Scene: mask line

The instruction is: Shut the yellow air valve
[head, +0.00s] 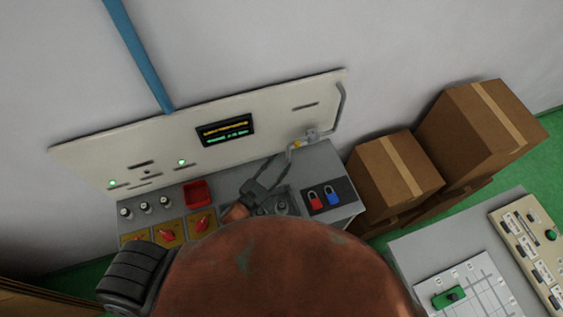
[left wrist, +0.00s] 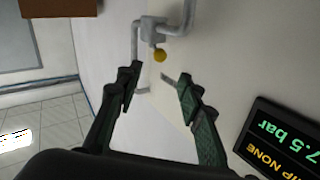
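The yellow air valve shows in the head view as a small yellow spot (head: 297,144) on the grey pipe fitting at the right of the panel. In the left wrist view its round yellow knob (left wrist: 160,55) sits under the grey valve body (left wrist: 153,30). My left gripper (left wrist: 158,84) is open, with its two dark fingers apart and nothing between them. The knob appears just beyond the fingertips, in line with the gap; I see no contact. In the head view the left gripper (head: 268,178) is partly hidden by my arm. My right gripper is not in view.
The lit display (head: 226,131) on the cream panel reads 7.5 bar in the wrist view. Red switches (head: 201,223), a red tray (head: 197,194) and red and blue padlocks (head: 324,197) are on the console. Cardboard boxes (head: 395,178) stand to the right.

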